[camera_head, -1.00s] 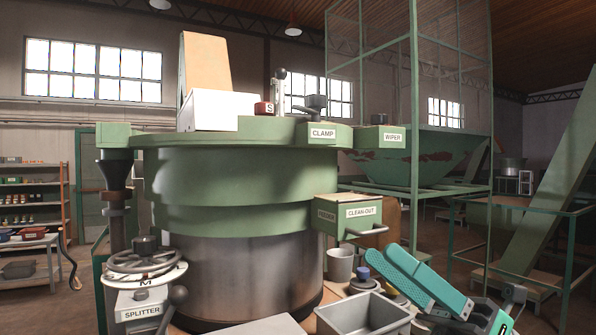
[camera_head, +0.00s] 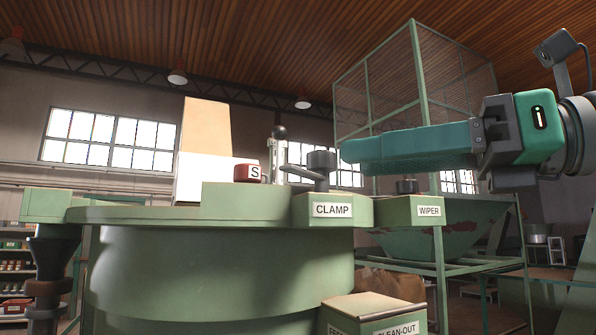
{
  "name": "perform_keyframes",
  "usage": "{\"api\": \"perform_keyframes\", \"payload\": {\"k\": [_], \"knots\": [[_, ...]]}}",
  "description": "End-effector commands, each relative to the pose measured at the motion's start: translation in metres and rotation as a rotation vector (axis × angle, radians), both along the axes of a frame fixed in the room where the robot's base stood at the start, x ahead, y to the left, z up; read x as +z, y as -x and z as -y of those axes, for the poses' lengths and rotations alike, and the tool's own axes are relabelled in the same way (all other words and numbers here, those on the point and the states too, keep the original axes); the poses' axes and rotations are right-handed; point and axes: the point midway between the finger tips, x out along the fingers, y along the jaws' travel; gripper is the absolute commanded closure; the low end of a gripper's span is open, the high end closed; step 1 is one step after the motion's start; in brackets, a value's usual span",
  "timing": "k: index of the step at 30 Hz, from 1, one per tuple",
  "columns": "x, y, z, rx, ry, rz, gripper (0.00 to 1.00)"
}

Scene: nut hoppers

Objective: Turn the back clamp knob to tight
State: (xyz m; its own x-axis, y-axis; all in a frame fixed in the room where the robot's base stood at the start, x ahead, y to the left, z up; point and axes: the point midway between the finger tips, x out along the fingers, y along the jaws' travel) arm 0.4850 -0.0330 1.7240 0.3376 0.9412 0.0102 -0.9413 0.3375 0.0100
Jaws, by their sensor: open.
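A dark grey knob (camera_head: 321,161) stands on a stem above the green block with the CLAMP label (camera_head: 332,209), on the rim of the large green machine (camera_head: 225,270). A grey lever bar runs left from the knob's stem. My gripper (camera_head: 348,152) comes in from the right at knob height, with its teal fingers about level and pointing left. Its tips are just right of the knob in the picture. I cannot tell the gap in depth. The gripper is open and holds nothing; one finger mostly hides the other.
A block with the WIPER label (camera_head: 428,211) sits right of the clamp block, with a dark knob (camera_head: 407,186) above it. A red block marked S (camera_head: 247,173) and a black-balled lever (camera_head: 279,133) stand to the left. A clean-out box (camera_head: 375,314) is below.

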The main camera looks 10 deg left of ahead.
Motion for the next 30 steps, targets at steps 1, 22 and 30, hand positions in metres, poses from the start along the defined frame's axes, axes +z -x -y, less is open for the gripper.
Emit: {"api": "perform_keyframes", "payload": {"k": [1,22,30], "knots": [[0.003,0.002,-0.002,-0.006,0.009,0.004,0.54],[0.004,-0.029,-0.091,-0.005,0.013,0.005,0.54],[0.004,-0.035,-0.104,-0.009,0.013,0.006,0.54]]}}
